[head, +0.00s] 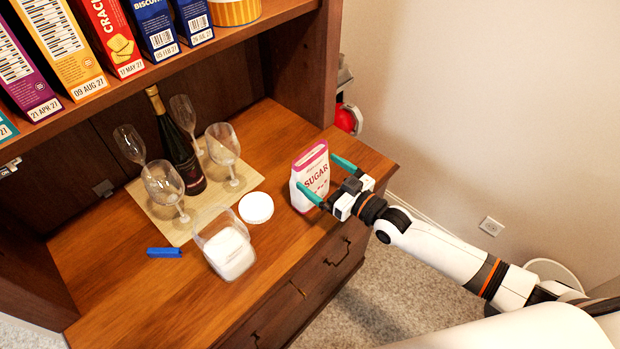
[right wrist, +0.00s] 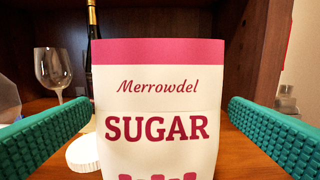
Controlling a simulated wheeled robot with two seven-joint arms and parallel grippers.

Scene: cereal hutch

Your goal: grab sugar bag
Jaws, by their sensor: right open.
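The sugar bag (head: 311,178) is white with a pink top band and stands upright on the wooden counter near its front right. My right gripper (head: 323,182) is open, with one teal finger on each side of the bag. In the right wrist view the bag (right wrist: 158,105) fills the middle, its front facing the camera. Gaps show between the bag and both fingers in that view. The bag's lower part is cut off there. My left gripper is not in view.
A clear canister (head: 228,248) with white contents, a round white lid (head: 256,207) and a blue clip (head: 164,252) lie left of the bag. Several wine glasses and a dark bottle (head: 180,150) stand on a beige mat (head: 172,230). A shelf of boxes overhangs the back.

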